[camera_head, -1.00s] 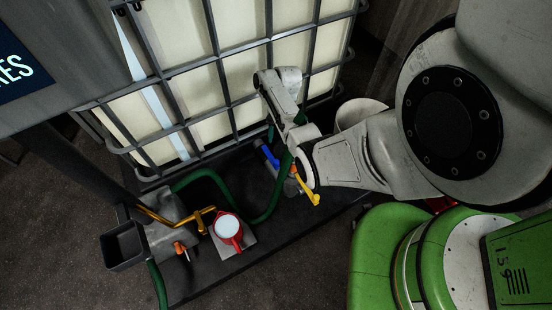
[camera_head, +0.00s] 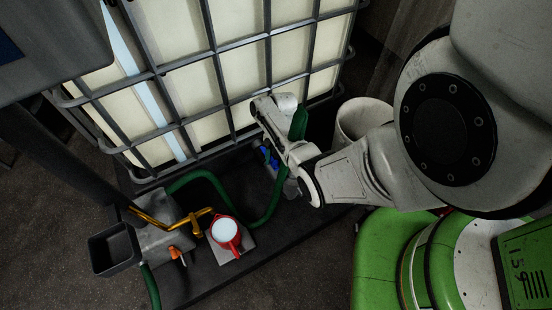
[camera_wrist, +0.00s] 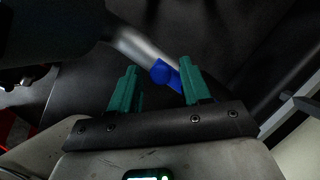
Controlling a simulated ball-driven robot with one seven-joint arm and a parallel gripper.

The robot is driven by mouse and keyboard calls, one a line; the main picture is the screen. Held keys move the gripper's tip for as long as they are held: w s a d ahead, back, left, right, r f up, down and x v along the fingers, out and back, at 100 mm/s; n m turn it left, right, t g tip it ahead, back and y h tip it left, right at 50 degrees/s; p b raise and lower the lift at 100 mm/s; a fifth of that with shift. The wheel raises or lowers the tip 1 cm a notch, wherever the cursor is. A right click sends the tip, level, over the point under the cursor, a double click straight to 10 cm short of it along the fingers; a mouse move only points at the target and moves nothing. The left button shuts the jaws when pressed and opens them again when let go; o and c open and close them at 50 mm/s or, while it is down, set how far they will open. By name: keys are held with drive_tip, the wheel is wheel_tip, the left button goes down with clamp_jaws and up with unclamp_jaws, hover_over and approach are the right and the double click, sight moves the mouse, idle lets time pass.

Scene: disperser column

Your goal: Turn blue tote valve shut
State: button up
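The blue valve handle (camera_head: 275,162) is low in front of the caged white tote (camera_head: 235,92), partly hidden by my arm in the head view. In the wrist view the blue handle (camera_wrist: 164,74) shows at the end of a pale pipe, near the tips of my green fingers. My gripper (camera_wrist: 160,68) is open, with a wide gap between its fingers. The handle lies in line with this gap, closer to the right finger. I cannot tell whether a finger touches it.
A green hose (camera_head: 200,176) curves along the dark platform (camera_head: 205,270). A red jug (camera_head: 227,233), yellow pipework (camera_head: 165,222), an orange-handled valve (camera_head: 177,255) and a dark box (camera_head: 114,248) stand at the left. A white bucket (camera_head: 362,120) stands behind my arm.

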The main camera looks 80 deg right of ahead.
clamp_jaws()
drive_tip(key=shift+w+r, duration=0.1)
idle(0.5)
